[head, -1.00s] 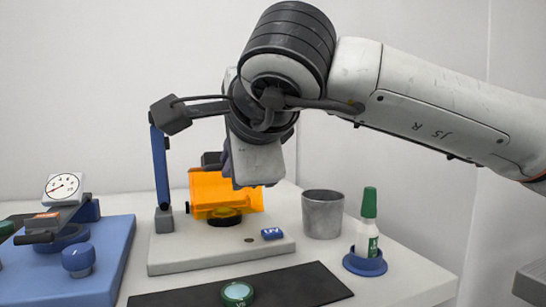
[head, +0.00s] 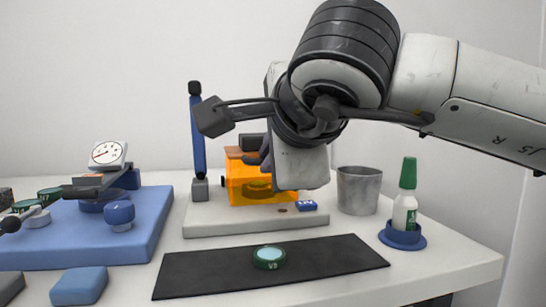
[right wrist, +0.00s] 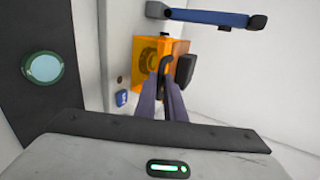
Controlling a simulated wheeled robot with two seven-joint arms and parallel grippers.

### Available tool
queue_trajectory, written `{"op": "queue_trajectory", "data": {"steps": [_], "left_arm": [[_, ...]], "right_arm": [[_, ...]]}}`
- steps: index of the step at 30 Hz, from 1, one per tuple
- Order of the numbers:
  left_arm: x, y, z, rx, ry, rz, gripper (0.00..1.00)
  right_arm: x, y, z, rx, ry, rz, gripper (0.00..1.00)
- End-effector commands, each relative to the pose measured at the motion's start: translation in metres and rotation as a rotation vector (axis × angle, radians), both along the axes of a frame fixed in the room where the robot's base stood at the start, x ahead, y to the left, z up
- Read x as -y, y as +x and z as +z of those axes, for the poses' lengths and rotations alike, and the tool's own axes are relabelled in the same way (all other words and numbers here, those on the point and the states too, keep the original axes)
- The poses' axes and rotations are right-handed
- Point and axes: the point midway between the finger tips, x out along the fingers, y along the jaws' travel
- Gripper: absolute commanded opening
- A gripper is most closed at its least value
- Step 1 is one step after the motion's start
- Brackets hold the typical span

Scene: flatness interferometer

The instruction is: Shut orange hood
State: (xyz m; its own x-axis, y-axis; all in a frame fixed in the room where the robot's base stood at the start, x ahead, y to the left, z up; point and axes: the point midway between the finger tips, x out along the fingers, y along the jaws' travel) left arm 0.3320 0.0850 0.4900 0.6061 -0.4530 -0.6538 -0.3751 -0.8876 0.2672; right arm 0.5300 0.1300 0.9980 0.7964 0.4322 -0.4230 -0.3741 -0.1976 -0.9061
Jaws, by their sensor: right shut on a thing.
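The orange hood (head: 236,190) is a see-through box over a dark round stage on the pale base (head: 215,230) of the interferometer. A dark disc shows through its wall, and its lower edge is at or close to the base; I cannot tell whether it touches all round. My right gripper (head: 266,156) is at the hood's upper right side, partly hidden behind my wrist. In the right wrist view its fingers (right wrist: 166,84) are shut on the dark handle (right wrist: 180,50) beside the orange hood (right wrist: 142,48). My left gripper is not in view.
A blue post (head: 198,135) stands left of the hood. A grey cup (head: 358,190) and a green-capped bottle (head: 405,205) in a blue holder stand right. A green-rimmed disc (head: 269,258) lies on the black mat (head: 340,262). A blue gauge stand (head: 110,235) is at left.

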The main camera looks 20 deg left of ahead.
Motion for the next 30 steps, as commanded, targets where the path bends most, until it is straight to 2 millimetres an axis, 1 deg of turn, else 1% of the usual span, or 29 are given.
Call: {"op": "queue_trajectory", "data": {"steps": [1, 2, 3, 5, 6, 14, 17, 20, 27, 30], "left_arm": [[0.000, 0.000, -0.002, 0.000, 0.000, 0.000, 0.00], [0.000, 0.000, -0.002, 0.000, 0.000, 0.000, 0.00], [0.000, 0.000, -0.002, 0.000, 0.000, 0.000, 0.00], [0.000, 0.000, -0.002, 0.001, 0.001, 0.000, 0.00], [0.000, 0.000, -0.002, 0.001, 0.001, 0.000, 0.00], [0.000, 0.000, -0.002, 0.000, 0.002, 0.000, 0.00], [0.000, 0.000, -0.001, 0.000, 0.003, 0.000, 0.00], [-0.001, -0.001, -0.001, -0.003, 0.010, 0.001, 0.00], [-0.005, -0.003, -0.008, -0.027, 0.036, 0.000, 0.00], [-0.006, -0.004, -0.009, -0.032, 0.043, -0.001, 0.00]], "right_arm": [[-0.001, -0.006, -0.029, -0.057, -0.039, 0.002, 0.00], [-0.001, -0.007, -0.029, -0.057, -0.039, 0.002, 0.00], [-0.001, -0.007, -0.029, -0.057, -0.039, 0.002, 0.11], [-0.002, -0.007, -0.029, -0.057, -0.039, 0.002, 0.21], [-0.002, -0.007, -0.029, -0.057, -0.039, 0.004, 0.28], [0.000, -0.007, -0.027, -0.057, -0.038, 0.002, 0.28], [0.003, -0.012, -0.023, -0.055, -0.037, 0.002, 0.28], [0.009, -0.024, -0.014, -0.049, -0.037, 0.002, 0.28], [0.030, -0.061, 0.015, -0.038, -0.029, 0.000, 0.28], [0.037, -0.073, 0.023, -0.036, -0.027, 0.000, 0.28]]}}
